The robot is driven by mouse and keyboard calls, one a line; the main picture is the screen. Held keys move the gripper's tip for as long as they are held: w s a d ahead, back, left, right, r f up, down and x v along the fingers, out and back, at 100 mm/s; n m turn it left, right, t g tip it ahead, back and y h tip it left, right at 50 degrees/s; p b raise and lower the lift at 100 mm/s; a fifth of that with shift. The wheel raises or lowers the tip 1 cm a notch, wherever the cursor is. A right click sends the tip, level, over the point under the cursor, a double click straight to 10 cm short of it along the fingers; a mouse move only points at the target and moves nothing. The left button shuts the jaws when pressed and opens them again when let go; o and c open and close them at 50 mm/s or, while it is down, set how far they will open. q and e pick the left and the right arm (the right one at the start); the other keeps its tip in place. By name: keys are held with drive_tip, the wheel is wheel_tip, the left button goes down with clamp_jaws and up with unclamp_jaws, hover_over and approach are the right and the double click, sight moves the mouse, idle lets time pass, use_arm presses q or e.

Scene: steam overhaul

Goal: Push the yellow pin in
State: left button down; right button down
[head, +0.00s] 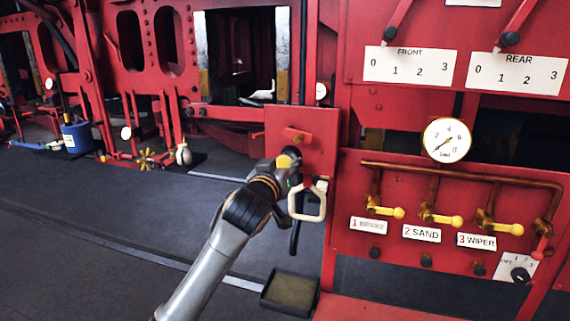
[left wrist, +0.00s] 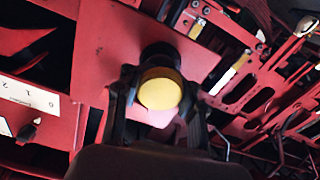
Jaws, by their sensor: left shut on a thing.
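The yellow pin (left wrist: 160,91) shows its round yellow end in the left wrist view, in front of a dark round collar on a red plate. The same red plate (head: 318,126) stands upright in the middle of the head view. My left gripper (left wrist: 158,98) has its dark fingers on both sides of the yellow end and is shut on it. In the head view my left gripper (head: 289,160) is at the plate and mostly hides the pin. How deep the pin sits cannot be told. My right gripper is in neither view.
A cream loop handle (head: 307,204) hangs just right of my left gripper. A red panel with a gauge (head: 447,140) and several yellow-handled valves (head: 442,219) stands at right. A shallow tray (head: 290,293) lies on the floor below. The floor at left is largely clear.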

use_arm(q)
drive_tip(key=c, duration=0.8)
unclamp_jaws()
drive_tip(key=shift+o, duration=0.2)
drive_tip(key=v, duration=1.2)
